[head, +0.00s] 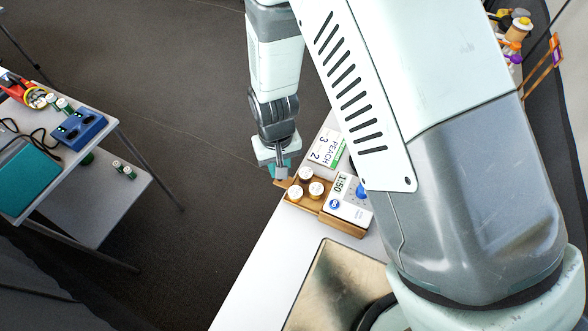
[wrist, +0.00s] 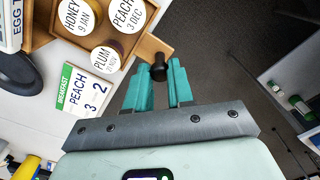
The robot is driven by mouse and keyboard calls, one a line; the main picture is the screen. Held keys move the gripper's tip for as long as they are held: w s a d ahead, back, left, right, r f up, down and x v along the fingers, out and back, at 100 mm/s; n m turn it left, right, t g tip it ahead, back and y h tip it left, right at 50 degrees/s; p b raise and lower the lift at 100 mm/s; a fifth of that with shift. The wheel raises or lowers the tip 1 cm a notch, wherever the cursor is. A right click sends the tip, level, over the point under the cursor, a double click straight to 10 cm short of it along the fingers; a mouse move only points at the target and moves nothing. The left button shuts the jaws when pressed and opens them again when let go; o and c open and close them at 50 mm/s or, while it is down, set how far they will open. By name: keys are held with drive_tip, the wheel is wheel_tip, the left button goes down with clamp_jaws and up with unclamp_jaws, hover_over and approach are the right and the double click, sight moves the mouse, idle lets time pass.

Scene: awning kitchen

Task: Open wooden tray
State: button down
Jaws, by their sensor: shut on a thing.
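The wooden tray (head: 326,203) is at the edge of the white counter and holds jars with white labelled lids. In the wrist view, the tray's rim (wrist: 143,52) runs to a wooden tab with a black knob (wrist: 158,72) at its end. The jars in the tray read honey (wrist: 78,18), peach (wrist: 126,14) and plum (wrist: 104,60). My gripper (head: 279,172) is at the tray's outer corner. In the wrist view, the teal fingers of my gripper (wrist: 159,82) are on either side of the black knob and shut on it.
A white egg timer (head: 350,199) reading 1:50 is at the tray's right side. A breakfast card (wrist: 80,92) lies beside the tray. A metal panel (head: 335,285) is set in the counter. Open floor (head: 150,60) lies left of the counter, with a cluttered table (head: 75,160) beyond.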

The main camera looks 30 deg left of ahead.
drive_tip(key=c, duration=1.2)
unclamp_jaws()
drive_tip(key=shift+c, duration=0.2)
wheel_tip(320, 180, up, 11)
drive_tip(key=w+d+r+m+t+y, duration=0.1)
drive_tip(key=w+d+r+m, duration=0.15)
drive_tip(key=d+r, duration=0.55)
drive_tip(key=w+d+r+m+t, duration=0.1)
drive_tip(key=w+d+r, duration=0.2)
drive_tip(key=d+r, duration=0.5)
drive_tip(key=s+d+r+m+t, duration=0.1)
drive_tip(key=s+d+r+m, duration=0.1)
drive_tip(key=s+d+r, duration=0.4)
drive_tip(key=s+d+r+m+t+h, duration=0.1)
drive_tip(key=s+d+r, duration=0.4)
drive_tip(key=d, duration=0.5)
drive_tip(key=shift+s+r+m+t, duration=0.35)
drive_tip(key=shift+r+m+t, duration=0.45)
drive_tip(key=shift+r+m, duration=0.2)
